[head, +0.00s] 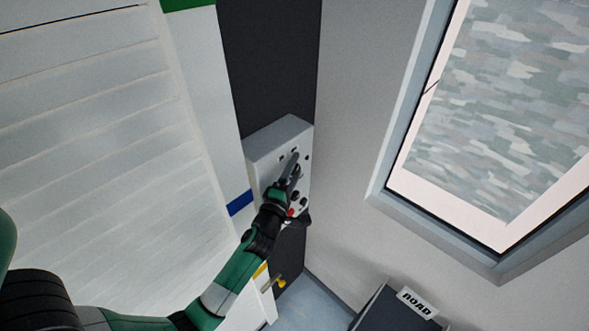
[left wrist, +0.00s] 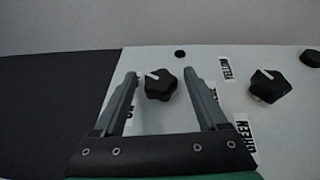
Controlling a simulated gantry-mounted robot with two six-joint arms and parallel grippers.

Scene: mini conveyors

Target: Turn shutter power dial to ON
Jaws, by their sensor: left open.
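A light grey control box (head: 280,137) is mounted on the dark wall strip in the head view. My left gripper (head: 293,160) reaches up to its front face. In the left wrist view, a black dial (left wrist: 161,84) with a white pointer mark sits between the fingertips of my open left gripper (left wrist: 161,75). The pointer aims to the upper left. I cannot tell if the fingers touch the dial. An "ON" label (left wrist: 130,112) shows partly behind the left finger. Another label is mostly hidden by the right finger. My right gripper is not in view.
A second black dial (left wrist: 268,85) stands to the right, near YELLOW (left wrist: 227,69) and GREEN (left wrist: 246,138) labels. A red button (head: 291,212) is low on the box. A slatted white shutter (head: 100,130) fills the left, and a framed window (head: 490,120) the right.

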